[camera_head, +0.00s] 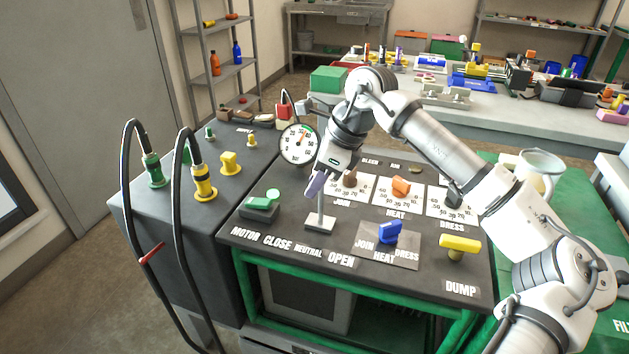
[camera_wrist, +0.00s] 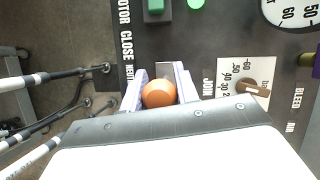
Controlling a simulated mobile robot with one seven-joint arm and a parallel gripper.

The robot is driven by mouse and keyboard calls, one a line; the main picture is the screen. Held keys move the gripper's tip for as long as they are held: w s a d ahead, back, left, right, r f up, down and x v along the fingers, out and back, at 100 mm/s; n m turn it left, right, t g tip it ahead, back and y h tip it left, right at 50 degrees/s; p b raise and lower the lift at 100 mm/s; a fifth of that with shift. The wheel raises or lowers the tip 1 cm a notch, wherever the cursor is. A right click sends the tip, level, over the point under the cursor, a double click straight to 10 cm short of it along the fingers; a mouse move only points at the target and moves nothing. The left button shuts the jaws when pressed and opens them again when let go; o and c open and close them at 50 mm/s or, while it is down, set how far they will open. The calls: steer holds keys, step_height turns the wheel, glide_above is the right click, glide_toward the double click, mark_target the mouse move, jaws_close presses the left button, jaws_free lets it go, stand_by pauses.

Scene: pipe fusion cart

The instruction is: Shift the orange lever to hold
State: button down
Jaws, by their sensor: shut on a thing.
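The orange lever's round knob (camera_wrist: 159,94) shows between my gripper's two pale fingers in the wrist view. In the head view its thin grey stem (camera_head: 320,207) rises about upright from a light square base on the dark panel (camera_head: 285,222), and the knob is hidden by the fingers. My gripper (camera_head: 316,184) is shut on the knob from above. CLOSE, NEUTRAL and OPEN are printed along the panel's front edge below the lever. I see no label reading "hold".
A green switch (camera_head: 262,203) stands left of the lever, and a round gauge (camera_head: 298,144) behind it. Dial knobs, a blue selector (camera_head: 388,233) and a yellow handle (camera_head: 459,245) lie to the right. Black hoses (camera_head: 180,200) arch up at the left.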

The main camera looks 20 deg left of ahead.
steer(key=c, duration=1.1)
jaws_free()
steer(key=shift+o, duration=0.2)
steer(key=v, duration=1.3)
steer(key=shift+r, duration=0.4)
steer(key=shift+d, duration=0.1)
